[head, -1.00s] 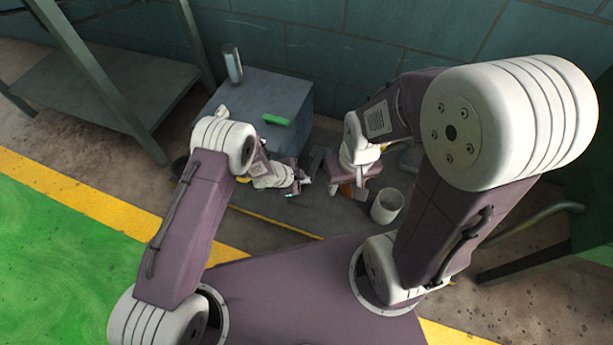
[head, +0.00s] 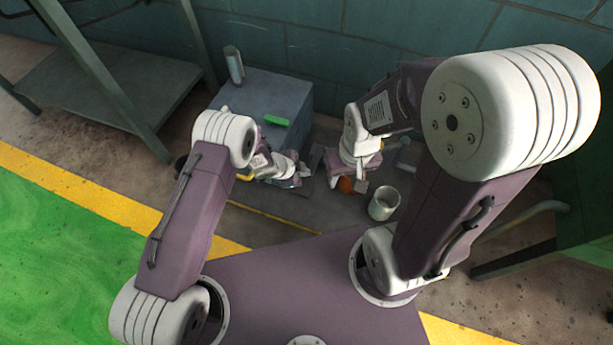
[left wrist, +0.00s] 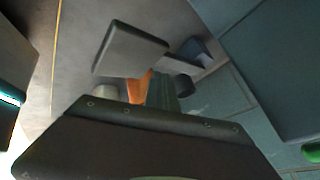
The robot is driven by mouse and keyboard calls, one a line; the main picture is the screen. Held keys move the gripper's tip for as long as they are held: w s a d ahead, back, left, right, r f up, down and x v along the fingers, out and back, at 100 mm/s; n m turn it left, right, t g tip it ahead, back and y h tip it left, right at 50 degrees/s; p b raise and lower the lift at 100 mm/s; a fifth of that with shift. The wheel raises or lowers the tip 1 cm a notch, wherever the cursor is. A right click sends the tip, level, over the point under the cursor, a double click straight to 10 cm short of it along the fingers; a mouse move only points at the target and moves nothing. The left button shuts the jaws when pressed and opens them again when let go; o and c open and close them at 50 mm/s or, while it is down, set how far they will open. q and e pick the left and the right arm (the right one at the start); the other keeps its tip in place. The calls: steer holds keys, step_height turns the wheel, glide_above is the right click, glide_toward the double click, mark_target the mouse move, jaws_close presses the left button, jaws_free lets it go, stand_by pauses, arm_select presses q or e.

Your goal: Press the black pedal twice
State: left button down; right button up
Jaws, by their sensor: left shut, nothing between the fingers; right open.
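I cannot clearly make out the black pedal in the head view; my arms cover much of the low area beside the blue-grey box (head: 262,95). My left gripper (head: 299,179) is low in front of the box's right side, shut and empty. I cannot tell whether it touches anything. My right gripper (head: 352,186) is open, lower right of the box, close to an orange rounded thing (head: 345,185). In the left wrist view a grey slab (left wrist: 130,50) stands out ahead; I cannot tell what it is. The orange thing (left wrist: 138,88) shows below it.
A white cup (head: 384,205) stands right of my right gripper. On the box are a green piece (head: 276,120) and a bottle-like thing (head: 234,65). A metal shelf (head: 110,85) stands at the left. A tiled wall (head: 330,45) closes the back.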

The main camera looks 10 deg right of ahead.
mark_target(304, 184)
arm_select(q)
steer(key=shift+f, duration=0.1)
steer(key=shift+w+d+f, duration=0.1)
steer(key=shift+f, duration=0.05)
stand_by(0.3)
steer(key=shift+f+b, duration=0.1)
steer(key=shift+b, duration=0.2)
steer(key=shift+s+a+f+b, duration=0.15)
steer(key=shift+s+f+b, duration=0.1)
steer(key=shift+f+b, duration=0.55)
steer(key=shift+s+a+f+b, duration=0.2)
steer(key=shift+f+b, duration=0.3)
steer(key=shift+f, duration=0.65)
steer(key=shift+s+a+f+b, duration=0.1)
steer(key=shift+s+f+b, duration=0.15)
steer(key=shift+f+b, duration=0.55)
stand_by(1.9)
steer(key=shift+f, duration=0.1)
stand_by(0.4)
steer(key=shift+w+d+r+p, duration=0.1)
steer(key=shift+w+r+p, duration=0.05)
steer(key=shift+r+p, duration=0.8)
steer(key=shift+w+d+r+p, duration=0.1)
steer(key=shift+r+p, duration=0.9)
steer(key=shift+w+d+r+p, duration=0.1)
steer(key=shift+w+r+p, duration=0.05)
steer(key=shift+r+p, duration=0.8)
steer(key=shift+r, duration=0.25)
steer(key=shift+w, duration=0.15)
steer(key=shift+r, duration=0.1)
